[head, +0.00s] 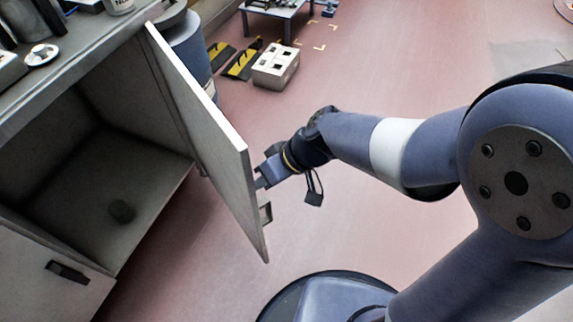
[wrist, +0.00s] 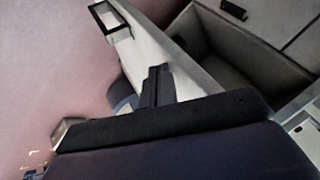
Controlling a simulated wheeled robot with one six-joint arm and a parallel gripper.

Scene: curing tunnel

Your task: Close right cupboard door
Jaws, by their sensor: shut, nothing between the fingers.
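The right cupboard door (head: 205,130) stands wide open in the head view, swung out from the cupboard (head: 120,150). Its dark handle (head: 265,212) is on the outer face near the free edge. My gripper (head: 262,182) is at the outer face of the door, close to the handle; I cannot tell whether it touches. In the wrist view the door (wrist: 180,55) runs diagonally, with the handle frame (wrist: 108,18) at its upper end. My gripper (wrist: 157,75) shows there with its fingers together and nothing between them. The fingertips overlap the door's face.
The left cupboard door (head: 50,265) is shut. A blue barrel (head: 188,45) stands behind the door. A white box (head: 276,66) and yellow-black floor pieces (head: 243,60) lie farther back.

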